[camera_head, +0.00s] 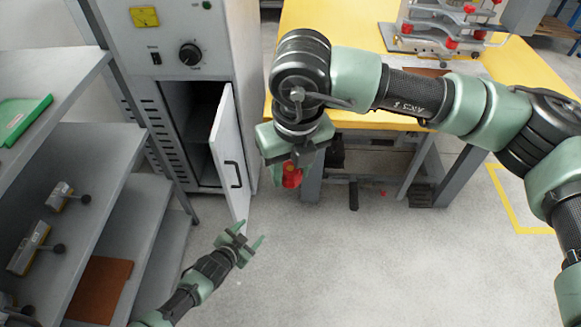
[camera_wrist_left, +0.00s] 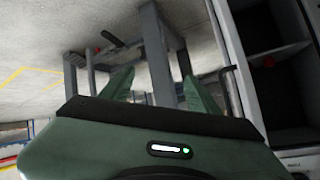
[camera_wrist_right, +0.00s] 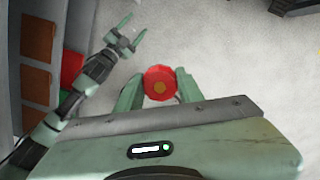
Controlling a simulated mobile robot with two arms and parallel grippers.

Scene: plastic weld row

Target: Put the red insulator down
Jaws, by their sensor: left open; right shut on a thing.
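The red insulator (camera_head: 291,176) hangs below my right gripper (camera_head: 292,163) in the head view, in front of the yellow table and right of the open cabinet door.
A grey cabinet (camera_head: 160,45) has its white door (camera_head: 228,150) swung open. A yellow table (camera_head: 340,20) carries a press with red knobs (camera_head: 450,25). Grey shelves (camera_head: 95,150) at left hold a green tray (camera_head: 22,118). Floor between them is clear.

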